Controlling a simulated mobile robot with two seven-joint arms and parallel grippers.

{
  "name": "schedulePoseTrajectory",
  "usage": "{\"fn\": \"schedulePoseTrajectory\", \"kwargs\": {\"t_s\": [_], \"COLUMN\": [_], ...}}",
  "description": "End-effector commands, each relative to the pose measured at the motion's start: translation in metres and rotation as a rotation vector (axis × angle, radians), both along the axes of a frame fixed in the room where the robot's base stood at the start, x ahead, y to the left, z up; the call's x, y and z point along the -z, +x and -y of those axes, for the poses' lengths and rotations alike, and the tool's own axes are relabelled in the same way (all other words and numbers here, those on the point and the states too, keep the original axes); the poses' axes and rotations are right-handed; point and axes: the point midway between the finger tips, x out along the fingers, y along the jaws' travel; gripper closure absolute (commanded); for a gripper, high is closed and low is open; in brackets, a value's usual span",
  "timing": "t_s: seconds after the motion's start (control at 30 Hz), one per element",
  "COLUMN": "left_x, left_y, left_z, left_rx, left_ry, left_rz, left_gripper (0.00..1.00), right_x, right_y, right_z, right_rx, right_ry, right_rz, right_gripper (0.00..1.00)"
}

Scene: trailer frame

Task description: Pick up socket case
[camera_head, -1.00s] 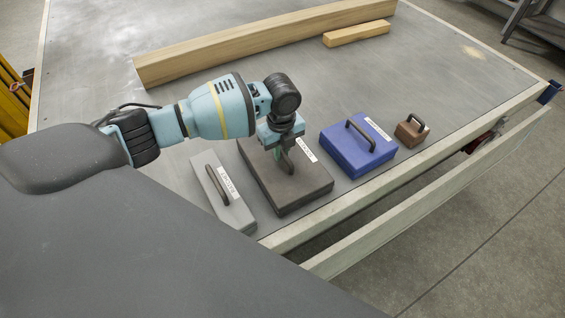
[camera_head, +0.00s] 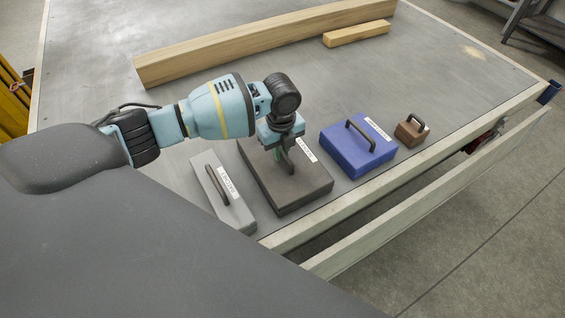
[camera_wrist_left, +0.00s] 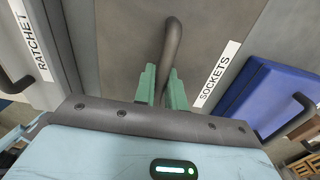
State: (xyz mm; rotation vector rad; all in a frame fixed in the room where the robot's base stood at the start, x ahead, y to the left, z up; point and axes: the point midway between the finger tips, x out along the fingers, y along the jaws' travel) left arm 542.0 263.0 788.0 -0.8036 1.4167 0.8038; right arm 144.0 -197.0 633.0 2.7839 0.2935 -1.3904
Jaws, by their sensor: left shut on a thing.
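The socket case (camera_head: 300,192) is a flat dark grey-brown box on the trailer bed, with a white label and a dark handle. In the left wrist view its label reads SOCKETS (camera_wrist_left: 216,74). My left gripper (camera_head: 283,157) is above the case with its fingers pointing down. In the left wrist view the green fingers (camera_wrist_left: 162,88) are closed around the case's handle (camera_wrist_left: 171,50). The case appears to rest on the bed. My right gripper is not in view.
A grey case labelled RATCHET (camera_wrist_left: 42,47) lies close on the left; it also shows in the head view (camera_head: 224,194). A blue case (camera_head: 357,150) and a small brown case (camera_head: 411,133) lie to the right. Wooden beams (camera_head: 260,42) lie behind. The bed's front edge is near.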

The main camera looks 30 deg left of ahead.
Motion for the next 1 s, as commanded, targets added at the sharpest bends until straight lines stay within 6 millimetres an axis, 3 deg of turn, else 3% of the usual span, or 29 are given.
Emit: {"fn": "schedulePoseTrajectory", "kwargs": {"t_s": [0.47, 1.0], "left_x": [-0.012, -0.092], "left_y": [0.002, 0.002], "left_z": [0.0, 0.0], "left_rx": [0.0, -0.001], "left_ry": [-0.002, -0.002], "left_rz": [0.008, 0.008], "left_gripper": [1.0, 1.0], "right_x": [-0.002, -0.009], "right_y": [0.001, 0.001], "right_z": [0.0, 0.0], "right_rx": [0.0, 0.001], "right_ry": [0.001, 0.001], "right_rz": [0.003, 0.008], "right_gripper": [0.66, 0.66]}}
